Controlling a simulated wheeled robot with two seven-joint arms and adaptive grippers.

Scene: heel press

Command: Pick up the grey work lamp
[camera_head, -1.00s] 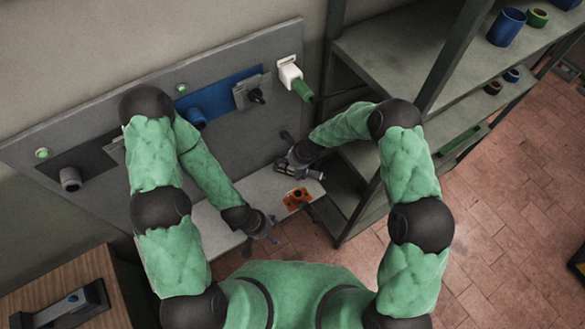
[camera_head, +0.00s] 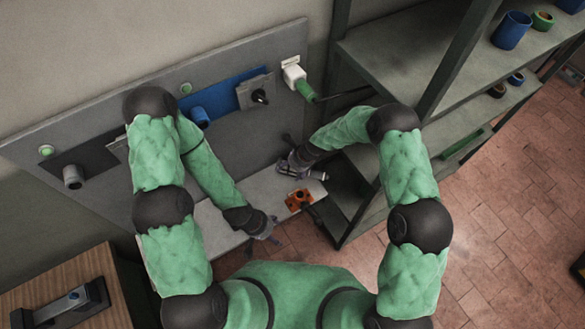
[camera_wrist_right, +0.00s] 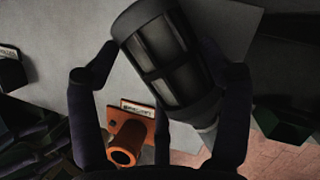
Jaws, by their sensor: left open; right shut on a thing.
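The grey work lamp (camera_wrist_right: 168,55) is a dark cylinder with pale window panels, lying tilted across the right wrist view. My right gripper (camera_wrist_right: 160,85) is shut on it, with one finger on each side. In the head view the lamp (camera_head: 314,174) is small and shows beside my right gripper (camera_head: 292,164), over the pale bench top; I cannot tell its height above the surface. My left gripper (camera_head: 268,231) is open and empty near the front edge of the bench.
An orange fixture (camera_head: 299,200) with a round socket stands on the bench (camera_head: 262,187) close to the lamp. A grey panel (camera_head: 240,150) with fittings rises behind. A metal shelf unit (camera_head: 400,60) stands on the right, near my right arm.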

